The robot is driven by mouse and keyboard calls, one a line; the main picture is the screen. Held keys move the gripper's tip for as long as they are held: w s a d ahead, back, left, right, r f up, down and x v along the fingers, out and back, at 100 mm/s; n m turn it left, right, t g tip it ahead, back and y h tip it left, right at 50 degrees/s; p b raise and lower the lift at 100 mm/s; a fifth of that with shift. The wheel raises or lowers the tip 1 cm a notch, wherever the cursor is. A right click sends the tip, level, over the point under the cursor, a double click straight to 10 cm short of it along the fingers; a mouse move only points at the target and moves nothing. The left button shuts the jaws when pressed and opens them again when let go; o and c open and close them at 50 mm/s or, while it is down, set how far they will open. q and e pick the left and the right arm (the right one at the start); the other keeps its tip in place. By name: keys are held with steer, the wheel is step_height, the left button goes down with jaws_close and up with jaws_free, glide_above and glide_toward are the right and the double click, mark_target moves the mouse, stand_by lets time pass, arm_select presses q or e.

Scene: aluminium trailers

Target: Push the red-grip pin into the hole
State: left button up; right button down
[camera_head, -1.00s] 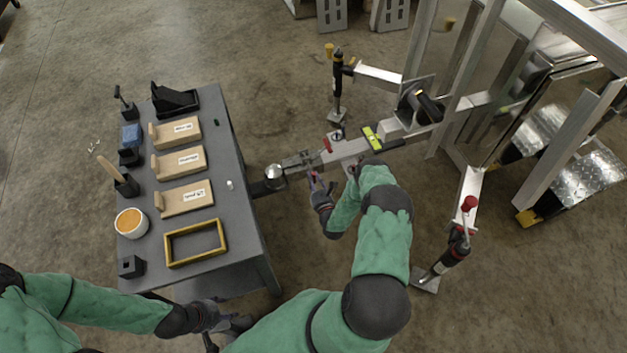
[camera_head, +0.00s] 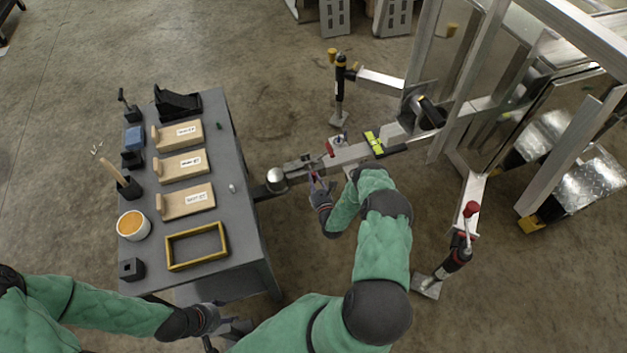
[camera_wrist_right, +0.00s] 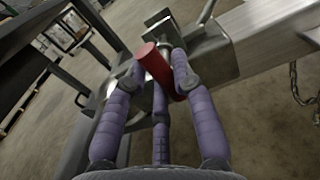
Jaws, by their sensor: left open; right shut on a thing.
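The red-grip pin (camera_wrist_right: 154,64) shows in the right wrist view as a red cylinder between the purple fingers of my right gripper (camera_wrist_right: 165,70). It lies beside the metal trailer tongue (camera_wrist_right: 258,42), at a metal shank or fitting on the tongue's side. The hole is hidden, and I cannot tell how deep the pin sits. In the head view, my right gripper (camera_head: 319,184) is at the near side of the tongue, by the coupler. My left gripper (camera_head: 232,326) is open and empty at the bottom, near the table's front corner.
The grey table (camera_head: 232,180) at left holds wooden trays, a yellow frame (camera_head: 196,246) and small tools. A ball hitch (camera_head: 276,178) is beside it. A green level (camera_head: 374,142) and a small red part (camera_head: 330,149) are on the tongue. Jacks stand either side.

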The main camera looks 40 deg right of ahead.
steer(key=shift+x, duration=1)
steer(key=c, duration=1)
jaws_free()
steer(key=shift+o, duration=0.2)
steer(key=v, duration=1.2)
